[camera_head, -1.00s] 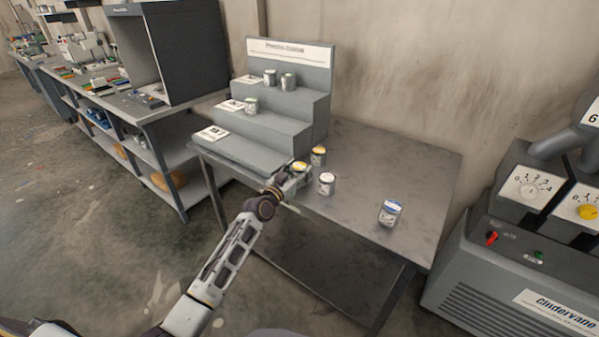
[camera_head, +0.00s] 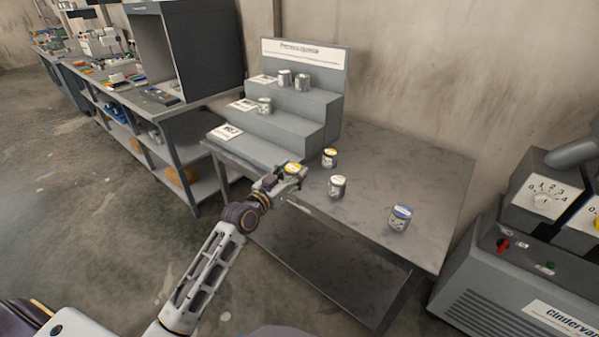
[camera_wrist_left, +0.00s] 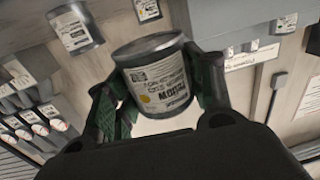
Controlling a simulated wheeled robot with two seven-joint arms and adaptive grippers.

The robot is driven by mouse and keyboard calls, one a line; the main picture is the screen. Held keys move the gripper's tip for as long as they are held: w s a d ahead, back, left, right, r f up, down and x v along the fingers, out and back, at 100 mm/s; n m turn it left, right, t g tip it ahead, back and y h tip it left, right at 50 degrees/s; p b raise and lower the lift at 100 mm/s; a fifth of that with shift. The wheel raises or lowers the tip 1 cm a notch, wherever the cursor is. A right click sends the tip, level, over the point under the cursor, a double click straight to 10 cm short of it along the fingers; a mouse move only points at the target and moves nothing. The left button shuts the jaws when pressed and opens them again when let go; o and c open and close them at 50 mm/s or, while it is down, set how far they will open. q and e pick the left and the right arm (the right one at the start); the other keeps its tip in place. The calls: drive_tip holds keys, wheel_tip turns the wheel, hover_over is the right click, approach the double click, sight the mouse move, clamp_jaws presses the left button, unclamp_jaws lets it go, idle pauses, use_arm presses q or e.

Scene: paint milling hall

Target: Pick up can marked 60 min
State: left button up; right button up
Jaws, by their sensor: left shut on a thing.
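In the left wrist view the held can (camera_wrist_left: 156,75) is grey with a pale printed label and a yellow dot, gripped between both fingers. Its time marking is too blurred to read. My right gripper is not in view.
A grey stepped stand (camera_head: 325,112) sits at the table's back left, with several cans and label cards on its steps. The grey table (camera_head: 400,165) is bare at its back right. A machine with dials (camera_head: 540,200) stands right; a shelved workbench (camera_head: 170,110) stands left.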

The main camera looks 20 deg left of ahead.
sight(287, 173)
use_arm(q)
drive_tip(key=shift+s+a+r, duration=0.25)
drive_tip(key=shift+s+r, duration=0.2)
drive_tip(key=shift+s, duration=0.4)
drive_tip(key=shift+s+a+r, duration=0.2)
drive_tip(key=shift+s+r, duration=0.25)
drive_tip(key=shift+s, duration=0.35)
drive_tip(key=shift+r, duration=0.1)
